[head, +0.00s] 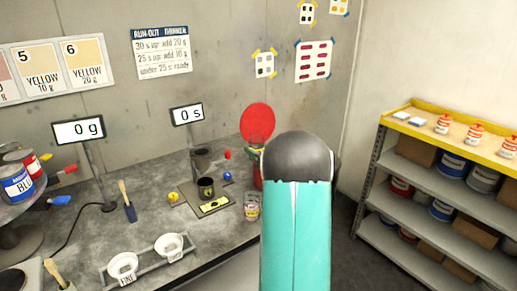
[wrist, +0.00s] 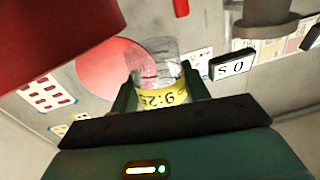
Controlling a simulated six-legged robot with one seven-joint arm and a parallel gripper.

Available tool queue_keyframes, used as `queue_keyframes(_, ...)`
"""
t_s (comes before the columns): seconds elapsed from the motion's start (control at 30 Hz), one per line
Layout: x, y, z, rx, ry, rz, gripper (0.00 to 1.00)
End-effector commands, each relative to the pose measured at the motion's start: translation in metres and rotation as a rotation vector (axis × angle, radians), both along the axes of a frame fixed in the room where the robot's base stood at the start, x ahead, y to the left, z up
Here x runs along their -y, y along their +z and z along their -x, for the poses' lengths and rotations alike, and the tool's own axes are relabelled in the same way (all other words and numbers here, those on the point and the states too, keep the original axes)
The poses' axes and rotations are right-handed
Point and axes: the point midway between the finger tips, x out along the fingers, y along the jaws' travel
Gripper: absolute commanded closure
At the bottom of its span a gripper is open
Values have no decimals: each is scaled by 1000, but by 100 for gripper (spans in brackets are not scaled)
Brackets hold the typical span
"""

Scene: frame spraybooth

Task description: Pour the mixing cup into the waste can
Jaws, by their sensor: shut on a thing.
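My gripper (wrist: 161,88) is shut on a clear cup (wrist: 156,68) with a yellow label band, which I take to be the mixing cup. The red waste can (head: 258,176) is mostly hidden behind my arm in the head view. In the wrist view a large red surface (wrist: 55,35), probably the can, fills the upper left corner close to the gripper. I cannot tell the cup's contents.
A grey bench (head: 130,215) holds a scale display (head: 79,130), a timer display (head: 187,114), a dark cup (head: 206,188), a brush (head: 127,201) and two white strainers (head: 169,246). A clear labelled cup (head: 252,207) stands near its edge. Shelves (head: 440,185) with cans stand right.

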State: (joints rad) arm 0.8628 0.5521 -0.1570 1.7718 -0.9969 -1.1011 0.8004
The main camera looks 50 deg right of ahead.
Motion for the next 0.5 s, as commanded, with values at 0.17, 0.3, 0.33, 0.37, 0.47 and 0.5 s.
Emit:
queue_keyframes(0.17,-1,-1,0,0,-1,32,78)
queue_keyframes(0.3,-1,-1,0,-1,-1,32,78)
queue_keyframes(0.33,-1,-1,0,-1,-1,32,78)
queue_keyframes(0.37,-1,-1,0,-1,-1,32,78)
queue_keyframes(0.47,-1,1,0,0,-1,32,78)
queue_keyframes(0.5,-1,4,0,0,0,33,78)
